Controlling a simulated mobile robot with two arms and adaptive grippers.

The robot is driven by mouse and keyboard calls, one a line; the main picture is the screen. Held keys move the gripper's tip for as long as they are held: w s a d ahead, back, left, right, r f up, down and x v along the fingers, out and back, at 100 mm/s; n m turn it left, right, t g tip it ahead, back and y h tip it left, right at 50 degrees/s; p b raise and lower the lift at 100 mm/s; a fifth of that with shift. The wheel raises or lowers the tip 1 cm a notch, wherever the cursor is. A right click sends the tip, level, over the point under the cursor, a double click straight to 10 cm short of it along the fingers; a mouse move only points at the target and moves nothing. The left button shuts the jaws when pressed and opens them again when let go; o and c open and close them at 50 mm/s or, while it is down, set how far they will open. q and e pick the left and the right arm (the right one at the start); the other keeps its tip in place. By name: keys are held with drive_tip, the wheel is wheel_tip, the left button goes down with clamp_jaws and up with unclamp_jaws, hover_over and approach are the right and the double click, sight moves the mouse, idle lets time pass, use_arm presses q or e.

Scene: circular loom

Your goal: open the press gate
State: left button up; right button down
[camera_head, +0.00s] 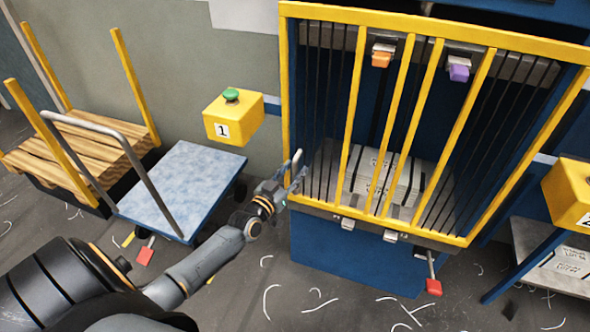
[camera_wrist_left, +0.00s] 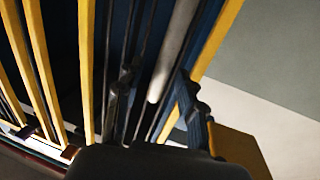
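The press gate (camera_head: 430,26) is a yellow barred frame closed across the front of the blue press. A short grey upright handle (camera_head: 297,160) sits at its left edge. My left gripper (camera_head: 287,187) is at that edge, beside the handle. In the left wrist view the two dark fingers of my left gripper (camera_wrist_left: 157,90) stand apart, with the pale grey handle (camera_wrist_left: 172,55) showing between or just beyond them. I cannot tell whether they touch it. My right gripper is not in view.
White blocks (camera_head: 380,178) sit behind the bars. A yellow box with a green button (camera_head: 233,115) is left of the gate. A blue cart (camera_head: 185,185) and a wooden pallet cart (camera_head: 85,160) stand at the left. A red-ended lever (camera_head: 433,287) hangs below. White scraps litter the floor.

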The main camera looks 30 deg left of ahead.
use_arm(q)
drive_tip(key=shift+w, duration=0.6)
clamp_jaws()
